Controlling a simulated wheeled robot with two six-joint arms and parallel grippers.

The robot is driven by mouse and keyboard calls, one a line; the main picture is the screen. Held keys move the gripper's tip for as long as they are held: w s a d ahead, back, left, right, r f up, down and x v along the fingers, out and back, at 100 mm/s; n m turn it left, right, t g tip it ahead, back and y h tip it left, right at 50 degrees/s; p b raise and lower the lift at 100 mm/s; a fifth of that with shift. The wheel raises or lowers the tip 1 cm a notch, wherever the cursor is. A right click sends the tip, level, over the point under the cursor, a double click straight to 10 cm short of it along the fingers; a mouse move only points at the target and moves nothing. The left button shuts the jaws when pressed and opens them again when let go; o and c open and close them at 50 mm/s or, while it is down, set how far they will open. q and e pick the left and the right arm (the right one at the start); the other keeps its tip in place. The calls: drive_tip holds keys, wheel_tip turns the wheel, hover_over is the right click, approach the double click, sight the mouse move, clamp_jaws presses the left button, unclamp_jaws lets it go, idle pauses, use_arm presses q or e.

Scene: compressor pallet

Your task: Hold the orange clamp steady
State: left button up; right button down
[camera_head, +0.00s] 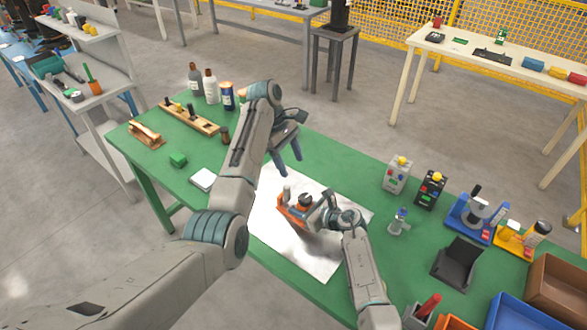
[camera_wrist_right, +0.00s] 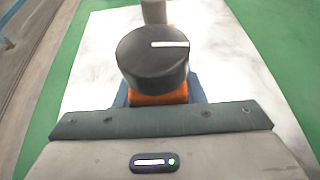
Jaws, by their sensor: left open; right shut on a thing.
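The orange clamp (camera_head: 289,212) sits on the shiny pale sheet on the green table. It has a round black knob (camera_head: 305,199) and a grey upright cylinder (camera_head: 287,191). My right gripper (camera_head: 315,214) is shut on the clamp from the right. In the right wrist view the knob (camera_wrist_right: 153,60) has a white line mark, and the orange body (camera_wrist_right: 158,98) shows below it between blue fingers. The cylinder (camera_wrist_right: 153,12) is behind the knob. My left gripper (camera_head: 291,165) is open and empty above the sheet, behind the clamp, fingers pointing down.
Bottles (camera_head: 210,86) and a wooden block rack (camera_head: 190,117) stand at the back left. A green block (camera_head: 178,160) and a white pad (camera_head: 203,179) lie left of my left arm. Control boxes (camera_head: 397,174), a blue-based device (camera_head: 478,215) and bins (camera_head: 558,290) fill the right side.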

idle(0.3)
drive_tip(key=c, duration=0.8)
unclamp_jaws()
drive_tip(key=shift+c, duration=0.2)
